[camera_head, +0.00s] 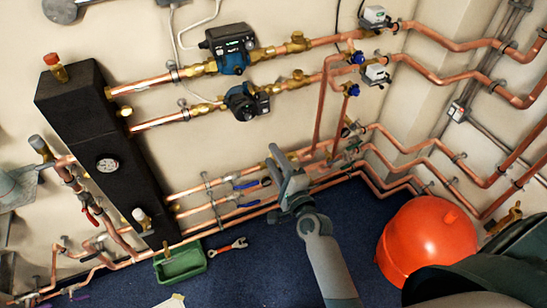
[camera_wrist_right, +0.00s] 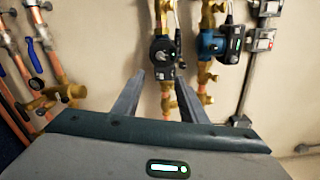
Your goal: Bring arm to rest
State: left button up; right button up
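My right gripper (camera_head: 274,158) is in the middle of the head view, in front of the lower copper pipes, its arm coming up from the bottom. In the right wrist view its two fingers (camera_wrist_right: 160,78) stand apart with nothing held between them. Behind them is a dark pump (camera_wrist_right: 164,50) on a vertical-looking copper pipe. A grey-green shape (camera_head: 18,188) at the left edge of the head view looks like part of my left gripper or arm. It is cut off, and its fingers cannot be made out clearly.
Copper pipes with blue-handled valves (camera_head: 246,184) run along the wall close to my right gripper. A black manifold (camera_head: 105,150) stands at left. A green tray (camera_head: 181,264) and a red wrench (camera_head: 228,246) lie on the blue floor. A red-orange rounded object (camera_head: 425,240) is at right.

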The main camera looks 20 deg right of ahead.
jog(key=s+a+f+n+g+b, duration=0.1)
jog(key=s+f+n+g+b, duration=0.3)
jog(key=f, duration=0.9)
jog(key=s+a+f+n+g+y+p, duration=0.1)
jog(key=s+a+f+n, duration=0.15)
jog(key=s+f, duration=0.75)
jog(key=s+a+f+n+g+b, duration=0.1)
jog(key=f+n+g+b, duration=0.2)
jog(key=f, duration=1.4)
jog(key=s+d+f+n+g+b, duration=0.1)
jog(key=s+d+f+n+g, duration=0.1)
jog(key=s+f, duration=0.6)
jog(key=s+d+f+n+g+h+b, duration=0.1)
jog(key=s+f+n+g, duration=0.3)
jog(key=s+f, duration=0.5)
jog(key=s+d+f+n+g+b, duration=0.1)
jog(key=s+d+f+n+g, duration=0.2)
jog(key=s, duration=1.8)
notch_tip(320, 180, down, 6)
jog(key=d+n, duration=0.1)
jog(key=n, duration=0.3)
jog(key=shift+s+h, duration=0.25)
jog(key=shift+h, duration=0.05)
